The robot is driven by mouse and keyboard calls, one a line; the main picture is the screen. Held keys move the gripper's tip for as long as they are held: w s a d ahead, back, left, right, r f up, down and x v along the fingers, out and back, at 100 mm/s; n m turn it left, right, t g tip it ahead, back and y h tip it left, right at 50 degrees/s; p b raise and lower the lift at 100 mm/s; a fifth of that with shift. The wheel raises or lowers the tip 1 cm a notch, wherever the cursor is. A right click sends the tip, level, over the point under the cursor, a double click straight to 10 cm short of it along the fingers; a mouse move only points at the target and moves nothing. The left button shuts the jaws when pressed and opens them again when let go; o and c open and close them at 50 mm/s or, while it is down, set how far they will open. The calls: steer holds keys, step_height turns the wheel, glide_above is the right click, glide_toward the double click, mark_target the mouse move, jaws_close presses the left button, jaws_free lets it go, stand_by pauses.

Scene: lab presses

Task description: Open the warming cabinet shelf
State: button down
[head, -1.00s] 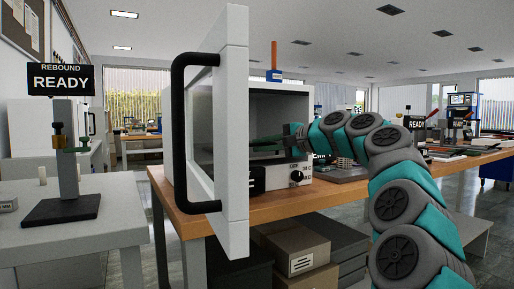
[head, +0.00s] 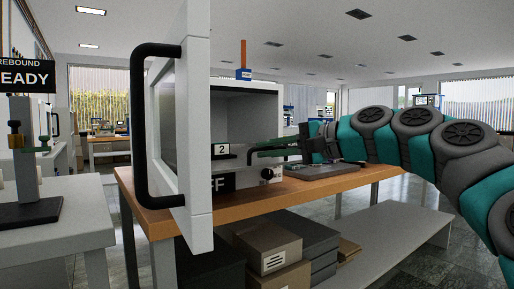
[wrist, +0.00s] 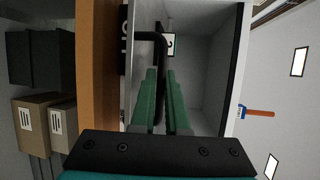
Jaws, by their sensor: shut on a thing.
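The white warming cabinet (head: 270,118) stands on the wooden bench with its door (head: 197,125) swung open toward me. Inside, a small plate marked 2 (head: 221,151) shows at the shelf; the plate also shows in the wrist view (wrist: 170,43). In the wrist view, turned on its side, the shelf's black bar handle (wrist: 150,36) lies between my green fingers. My gripper (head: 262,150) reaches in from the right, low at the cabinet opening, and is shut on the handle. The door hides part of the shelf, so I cannot tell how far out it is.
The open door's black handle (head: 140,125) juts out on the left. An OFF sign and a knob (head: 267,174) sit below the opening. Boxes (head: 268,248) lie on the lower bench shelf.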

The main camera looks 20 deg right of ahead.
steer(key=shift+s+d, duration=0.3)
steer(key=shift+s, duration=0.6)
steer(key=c, duration=1.2)
jaws_free()
steer(key=v, duration=0.7)
steer(key=shift+s+d, duration=0.25)
steer(key=shift+d, duration=0.05)
